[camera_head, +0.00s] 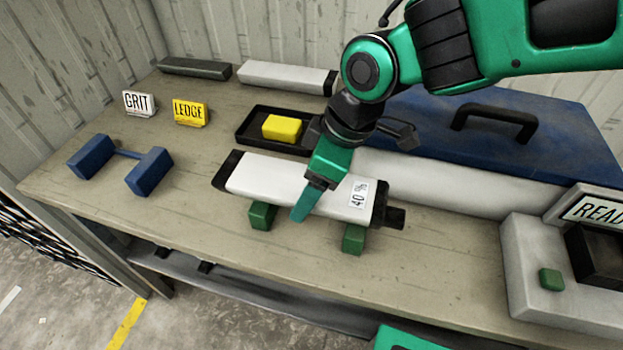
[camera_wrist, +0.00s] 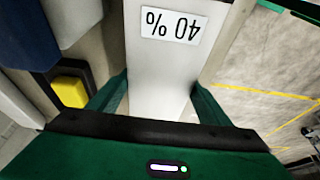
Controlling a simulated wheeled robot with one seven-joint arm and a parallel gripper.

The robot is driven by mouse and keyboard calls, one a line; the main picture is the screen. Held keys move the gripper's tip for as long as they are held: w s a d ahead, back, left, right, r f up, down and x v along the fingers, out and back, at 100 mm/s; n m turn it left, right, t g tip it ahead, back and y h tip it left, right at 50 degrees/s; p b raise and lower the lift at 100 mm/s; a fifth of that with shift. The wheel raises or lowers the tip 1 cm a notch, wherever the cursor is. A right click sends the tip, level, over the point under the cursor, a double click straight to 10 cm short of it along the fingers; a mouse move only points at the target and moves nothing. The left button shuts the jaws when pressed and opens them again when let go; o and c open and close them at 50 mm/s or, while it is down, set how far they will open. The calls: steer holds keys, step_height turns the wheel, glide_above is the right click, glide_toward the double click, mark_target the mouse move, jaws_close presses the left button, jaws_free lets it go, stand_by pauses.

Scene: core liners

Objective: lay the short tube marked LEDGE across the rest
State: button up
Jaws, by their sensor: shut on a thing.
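My gripper (camera_head: 312,196) is shut on a white tube (camera_head: 275,180) with black end caps and a "40 %" label. In the wrist view, its fingers (camera_wrist: 158,105) are on both sides of this tube (camera_wrist: 165,75). The tube lies over two green blocks (camera_head: 262,215); I cannot tell whether it touches them. A yellow LEDGE card (camera_head: 190,113) stands near the back left, and a white GRIT card (camera_head: 139,103) beside it. No LEDGE marking shows on any tube. A blue rest of two joined blocks (camera_head: 150,171) sits empty at the left.
A black tray (camera_head: 250,139) with a yellow block (camera_head: 282,127) is behind the held tube. Another white tube (camera_head: 285,76) and a dark bar (camera_head: 194,68) lie at the back. A blue lidded box (camera_head: 560,140) and a grey device (camera_head: 530,270) fill the right. Bench (camera_head: 100,205) around the blue rest is clear.

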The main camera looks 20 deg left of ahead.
steer(key=o, duration=2)
steer(key=v, duration=1.2)
steer(key=shift+r, duration=0.2)
